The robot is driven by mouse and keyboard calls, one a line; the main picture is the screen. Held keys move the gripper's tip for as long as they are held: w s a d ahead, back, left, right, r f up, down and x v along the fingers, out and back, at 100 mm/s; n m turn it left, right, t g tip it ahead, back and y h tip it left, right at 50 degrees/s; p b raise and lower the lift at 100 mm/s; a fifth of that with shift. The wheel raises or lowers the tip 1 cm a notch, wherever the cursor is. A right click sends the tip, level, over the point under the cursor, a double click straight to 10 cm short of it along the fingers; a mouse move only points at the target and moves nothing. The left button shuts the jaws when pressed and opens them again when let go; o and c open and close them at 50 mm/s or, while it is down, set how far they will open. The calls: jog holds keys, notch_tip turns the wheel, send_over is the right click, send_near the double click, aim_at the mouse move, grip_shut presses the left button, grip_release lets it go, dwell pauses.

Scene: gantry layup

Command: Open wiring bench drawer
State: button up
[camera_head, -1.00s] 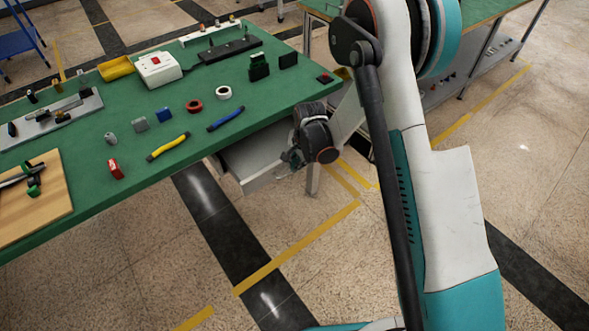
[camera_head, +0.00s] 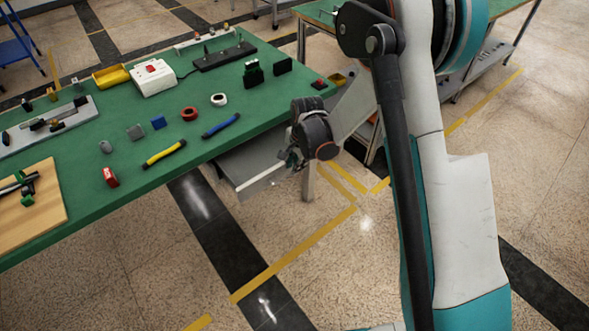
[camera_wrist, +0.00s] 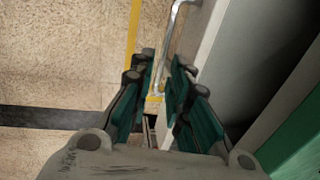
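The wiring bench drawer (camera_head: 226,172) is a grey box under the green bench top, standing partly out, with a pale front edge. My gripper (camera_head: 292,158) is at the right end of the drawer front, below the bench edge. In the wrist view, the gripper's dark green fingers (camera_wrist: 163,80) are close together around a thin silver handle (camera_wrist: 174,30). The pale drawer front (camera_wrist: 203,50) lies just to the right of the handle, with the dark drawer inside beyond it. The finger contact is partly hidden.
The green wiring bench (camera_head: 85,205) holds tools, tape rolls and a white box (camera_head: 155,78). Another green table (camera_head: 318,12) is at the back right. The floor in front of the drawer is clear.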

aim_at(287, 177)
notch_tip(287, 177, up, 7)
jog(key=s, duration=0.1)
jog(key=shift+d+r, duration=0.15)
jog(key=shift+d, duration=0.25)
jog(key=shift+s, duration=0.1)
jog(key=a+f+m, duration=0.1)
jog(key=f+m, duration=0.3)
jog(key=m, duration=0.8)
jog(key=a+f+m+p, duration=0.1)
jog(key=f+m, duration=0.2)
jog(key=m, duration=0.9)
jog(key=w+a+f+m, duration=0.1)
jog(key=f+m, duration=0.3)
jog(key=m, duration=0.8)
jog(key=shift+a+f, duration=0.2)
jog(key=shift+f, duration=0.15)
